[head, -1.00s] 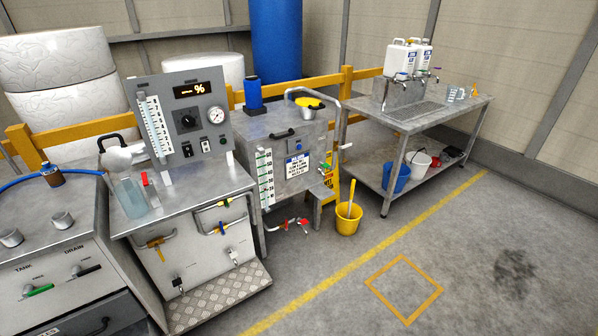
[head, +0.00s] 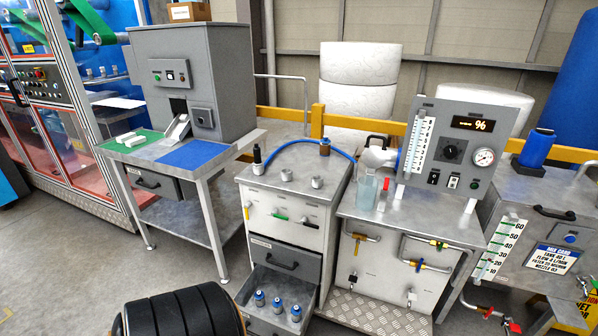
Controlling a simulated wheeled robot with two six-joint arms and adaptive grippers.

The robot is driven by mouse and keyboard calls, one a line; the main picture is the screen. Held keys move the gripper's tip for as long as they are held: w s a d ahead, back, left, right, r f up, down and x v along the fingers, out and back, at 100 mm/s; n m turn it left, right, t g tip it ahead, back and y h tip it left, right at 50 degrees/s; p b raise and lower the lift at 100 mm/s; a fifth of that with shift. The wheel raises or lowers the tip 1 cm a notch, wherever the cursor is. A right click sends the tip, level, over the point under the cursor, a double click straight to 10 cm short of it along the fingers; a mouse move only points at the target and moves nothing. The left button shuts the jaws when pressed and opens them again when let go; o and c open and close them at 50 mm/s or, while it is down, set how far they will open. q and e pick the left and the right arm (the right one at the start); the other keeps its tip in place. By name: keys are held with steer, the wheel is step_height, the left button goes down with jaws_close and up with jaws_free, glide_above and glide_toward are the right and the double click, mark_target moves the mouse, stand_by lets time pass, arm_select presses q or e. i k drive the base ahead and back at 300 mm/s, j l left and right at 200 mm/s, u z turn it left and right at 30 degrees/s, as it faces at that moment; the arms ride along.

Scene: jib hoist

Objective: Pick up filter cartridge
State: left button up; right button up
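No part is clearly identifiable as the filter cartridge. Several small blue-and-silver cylindrical parts stand upright in an open lower drawer (head: 262,318) of the grey cabinet; one of them is the middle blue-topped part (head: 277,305). A blue cylinder (head: 537,148) stands on the grey tank at the right. Neither of my grippers is in view.
The cabinet (head: 290,200) has a blue hose and metal cups on top. A bench with a green mat (head: 131,143) and blue mat (head: 194,154) stands left. A large black ribbed cylinder (head: 180,312) fills the bottom left foreground. Bare floor (head: 60,270) lies left of it.

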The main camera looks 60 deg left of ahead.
mark_target(295, 311)
steer(key=u, duration=2.05)
